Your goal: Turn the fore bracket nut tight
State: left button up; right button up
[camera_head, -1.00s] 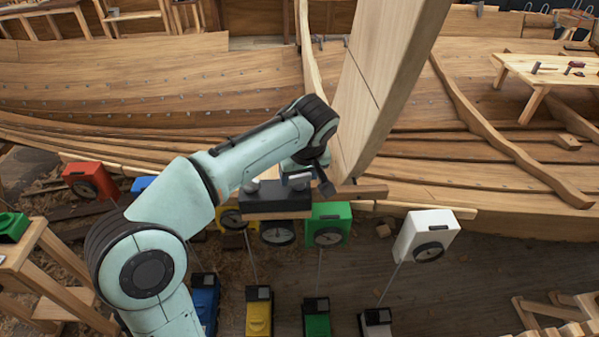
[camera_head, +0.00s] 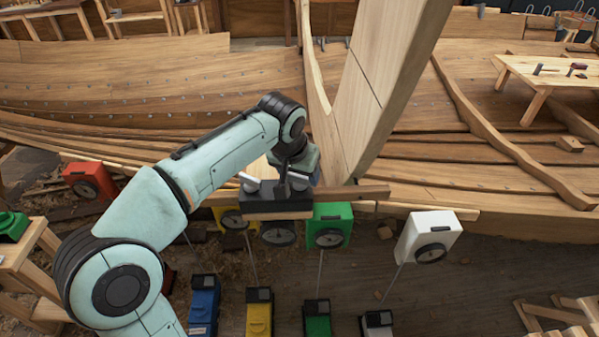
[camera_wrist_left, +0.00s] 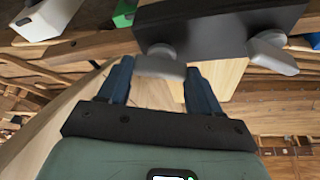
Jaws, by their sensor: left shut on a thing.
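A dark bracket (camera_head: 275,196) with a wooden strip below it lies near the foot of the big upright timber. Two pale grey wing nuts stand on it, the left one (camera_head: 250,182) free and the right one (camera_head: 298,182) at my left gripper (camera_head: 291,180). In the left wrist view my blue fingers (camera_wrist_left: 160,85) stand either side of one wing nut (camera_wrist_left: 160,63), shut on it. The other nut (camera_wrist_left: 272,53) is clear of the fingers to the right there. I cannot tell from markings which nut is the fore one. My right gripper is not in view.
The upright timber (camera_head: 380,90) rises close beside the gripper. Yellow (camera_head: 230,218), green (camera_head: 328,225), white (camera_head: 428,236) and red (camera_head: 90,182) boxes with dials stand around the bracket. Hull planking (camera_head: 150,80) lies behind, and a low bench (camera_head: 550,75) stands at the right.

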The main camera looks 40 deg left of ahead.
pick_arm(q)
jog(key=shift+a+r+m, duration=0.1)
jog(key=shift+m, duration=0.5)
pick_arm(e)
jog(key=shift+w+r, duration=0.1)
pick_arm(q)
jog(key=shift+h, duration=0.3)
jog(key=o, duration=1.1)
jog(key=shift+c, duration=0.2)
jog(key=p+v, duration=0.1)
jog(key=v, duration=1.2)
jog(key=shift+p, duration=0.3)
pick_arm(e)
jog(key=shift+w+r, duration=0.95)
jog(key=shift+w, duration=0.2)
pick_arm(q)
jog(key=shift+s+r, duration=0.1)
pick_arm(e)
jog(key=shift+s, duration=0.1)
